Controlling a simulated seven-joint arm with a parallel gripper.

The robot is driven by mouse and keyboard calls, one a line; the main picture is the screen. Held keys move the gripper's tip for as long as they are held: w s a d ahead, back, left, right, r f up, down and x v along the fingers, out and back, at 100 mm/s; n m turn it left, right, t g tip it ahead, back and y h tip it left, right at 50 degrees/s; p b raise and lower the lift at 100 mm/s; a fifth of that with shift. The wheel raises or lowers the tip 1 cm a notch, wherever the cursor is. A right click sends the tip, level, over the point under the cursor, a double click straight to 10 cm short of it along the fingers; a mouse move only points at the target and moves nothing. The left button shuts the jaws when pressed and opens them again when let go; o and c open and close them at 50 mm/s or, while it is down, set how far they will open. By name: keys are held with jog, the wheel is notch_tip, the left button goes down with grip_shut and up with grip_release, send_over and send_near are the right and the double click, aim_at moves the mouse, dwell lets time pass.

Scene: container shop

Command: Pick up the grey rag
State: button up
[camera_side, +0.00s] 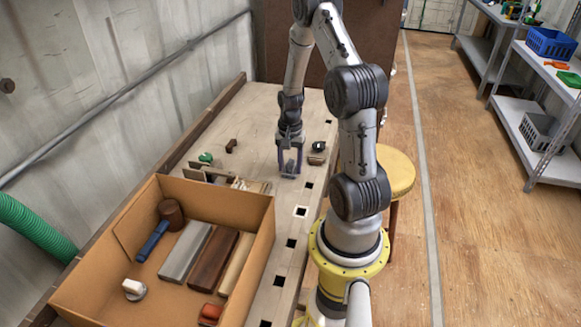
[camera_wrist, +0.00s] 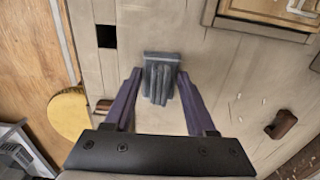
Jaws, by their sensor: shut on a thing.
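The grey rag (camera_wrist: 161,82) is a small folded cloth with ridges, between the fingertips of my gripper (camera_wrist: 159,76) in the wrist view. In the side view, my gripper (camera_side: 290,160) points down over the bench, with its purple fingers on both sides of the rag (camera_side: 289,169). The fingers are shut on the rag. The rag is at or very near the bench top; I cannot tell whether it touches the wood.
A large cardboard box (camera_side: 258,221) with a mallet, bars and blocks stands on the workbench (camera_side: 262,117) at the near left. Wooden pieces (camera_side: 250,185) lie left of my gripper. A small wooden block (camera_side: 316,160) and dark item (camera_side: 319,146) lie right. A yellow stool (camera_side: 397,170) stands beside the bench.

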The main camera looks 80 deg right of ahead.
aim_at(290, 163)
jog(key=shift+r, duration=0.45)
notch_tip(290, 163, up, 3)
jog(key=shift+f, duration=0.2)
jog(key=s+a+r, duration=0.8)
jog(key=a+r, duration=0.1)
jog(key=a, duration=0.2)
jog(key=shift+a+r, duration=0.2)
jog(key=shift+r, duration=0.05)
jog(key=o, duration=0.6)
jog(key=c, duration=0.4)
jog(key=shift+c, duration=0.2)
